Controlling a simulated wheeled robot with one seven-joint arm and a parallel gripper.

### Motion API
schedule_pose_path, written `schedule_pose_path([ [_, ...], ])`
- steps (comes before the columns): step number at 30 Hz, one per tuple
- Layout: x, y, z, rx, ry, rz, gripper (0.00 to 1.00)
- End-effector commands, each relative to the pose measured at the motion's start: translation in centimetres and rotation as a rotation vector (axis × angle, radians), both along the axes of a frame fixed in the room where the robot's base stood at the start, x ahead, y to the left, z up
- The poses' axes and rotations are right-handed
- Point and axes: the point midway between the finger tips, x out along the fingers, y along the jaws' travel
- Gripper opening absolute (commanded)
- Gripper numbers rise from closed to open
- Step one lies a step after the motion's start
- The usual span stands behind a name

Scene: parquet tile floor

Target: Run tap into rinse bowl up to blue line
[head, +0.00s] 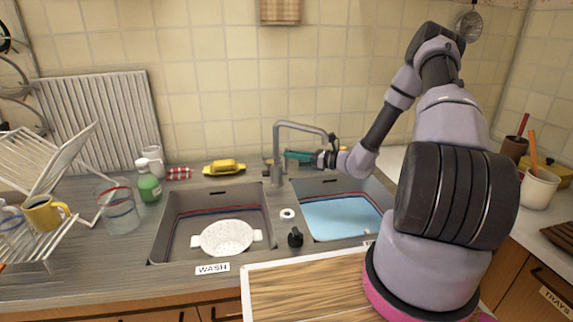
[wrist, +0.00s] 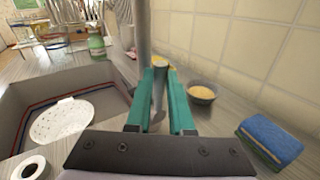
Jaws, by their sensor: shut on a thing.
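The grey tap (head: 277,150) stands behind the two sinks, its spout bent right over the rinse bowl (head: 371,240). The rinse bowl holds pale blue water (head: 340,216). A red line and a dark blue line run around its walls, just above the water at the back; my arm hides part of the right side. My gripper (head: 290,155) has teal fingers and is shut on the tap lever (wrist: 159,88), beside the tap post (wrist: 142,30). I cannot make out a stream from the spout. The left sink, labelled WASH (head: 212,269), holds a white colander (head: 226,237).
A black knob (head: 295,237) and a white ring (head: 287,214) sit between the sinks. A small bowl (wrist: 202,94) and a blue-green sponge (wrist: 268,141) lie near the wall. A wooden board (head: 315,292) lies in front.

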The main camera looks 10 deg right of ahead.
Motion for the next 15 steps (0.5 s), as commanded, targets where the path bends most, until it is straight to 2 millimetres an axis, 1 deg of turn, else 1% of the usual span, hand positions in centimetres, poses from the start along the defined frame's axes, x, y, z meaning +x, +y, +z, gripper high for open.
schedule_pose_path([
  [1, 0.3, -0.1, 0.25, 0.005, -0.005, -0.006, 0.24],
  [2, 0.31, -0.11, 0.26, 0.005, -0.005, -0.007, 0.35],
  [3, 0.3, -0.1, 0.26, 0.004, -0.005, -0.006, 0.5],
  [11, 0.21, -0.07, 0.19, 0.004, -0.005, -0.004, 0.5],
  [15, 0.22, -0.22, 0.72, 0.003, -0.007, -0.003, 0.5],
])
